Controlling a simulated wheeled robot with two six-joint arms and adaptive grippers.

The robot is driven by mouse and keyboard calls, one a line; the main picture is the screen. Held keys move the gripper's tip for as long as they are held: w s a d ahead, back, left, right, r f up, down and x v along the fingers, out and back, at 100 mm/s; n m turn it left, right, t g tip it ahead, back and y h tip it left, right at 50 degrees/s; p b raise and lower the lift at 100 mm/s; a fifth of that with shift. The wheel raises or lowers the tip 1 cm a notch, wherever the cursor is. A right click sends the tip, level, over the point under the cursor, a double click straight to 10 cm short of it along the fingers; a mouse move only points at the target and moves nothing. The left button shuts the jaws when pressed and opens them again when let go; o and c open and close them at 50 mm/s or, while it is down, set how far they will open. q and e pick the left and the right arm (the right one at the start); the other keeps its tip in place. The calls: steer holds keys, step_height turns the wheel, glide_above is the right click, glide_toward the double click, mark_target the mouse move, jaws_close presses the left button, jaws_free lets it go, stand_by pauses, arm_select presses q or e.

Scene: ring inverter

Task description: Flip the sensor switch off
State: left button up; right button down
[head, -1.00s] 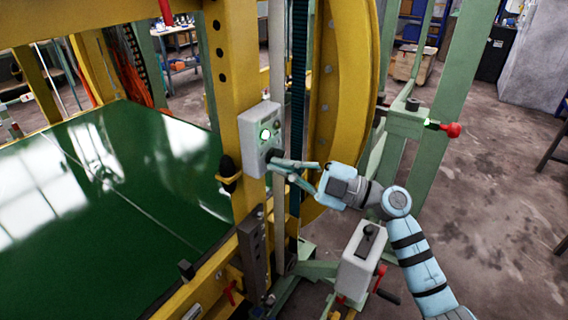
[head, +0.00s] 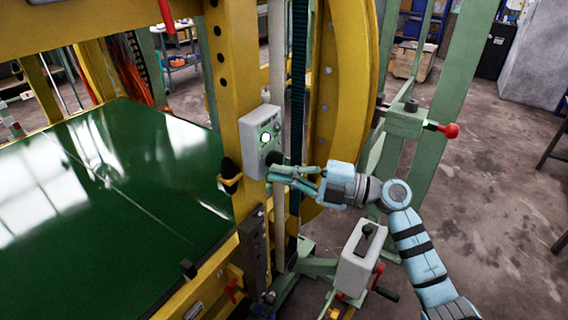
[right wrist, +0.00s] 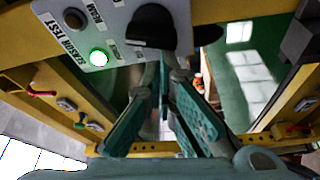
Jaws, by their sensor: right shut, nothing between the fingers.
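A light grey control box (head: 254,152) is fixed to the yellow upright, with a lit green lamp (head: 265,138) and a black knob (head: 273,158) on its face. In the right wrist view its panel (right wrist: 97,12) reads "SENSOR TEST", with the lit green lamp (right wrist: 98,57), a dark round button (right wrist: 73,19) and the black knob (right wrist: 152,26). My right gripper (head: 270,173) is shut and empty, its tips just below the knob in the head view. In the right wrist view the fingertips (right wrist: 165,68) are close to the knob; I cannot tell whether they touch it. My left gripper is not in view.
The yellow upright (head: 228,75) and curved yellow ring (head: 345,80) stand close to the gripper. A green glossy table (head: 110,190) lies left. A grey box with a black lever (head: 360,255) stands below my right arm. Open floor (head: 490,200) lies to the right.

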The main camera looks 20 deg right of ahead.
steer(key=n, duration=0.2)
steer(key=f+n+h, duration=0.1)
steer(key=n, duration=0.1)
steer(key=shift+w+d+n+h+p, duration=0.1)
steer(key=shift+d+n+h+p, duration=0.05)
steer(key=shift+n+h+p, duration=0.2)
steer(key=n, duration=0.1)
steer(key=f+n+h, duration=0.1)
steer(key=n, duration=0.1)
steer(key=shift+w+d+n+g+h, duration=0.2)
steer(key=shift+n+g+h, duration=0.05)
steer(key=shift+g, duration=0.15)
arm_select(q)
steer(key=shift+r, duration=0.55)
arm_select(e)
steer(key=shift+s+a+f, duration=0.15)
steer(key=shift+s+a, duration=0.05)
steer(key=shift+a, duration=0.05)
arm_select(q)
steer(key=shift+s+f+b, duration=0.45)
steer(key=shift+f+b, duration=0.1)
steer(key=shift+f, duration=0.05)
arm_select(e)
steer(key=s+d, duration=0.6)
steer(key=s, duration=0.1)
steer(key=shift+s, duration=0.15)
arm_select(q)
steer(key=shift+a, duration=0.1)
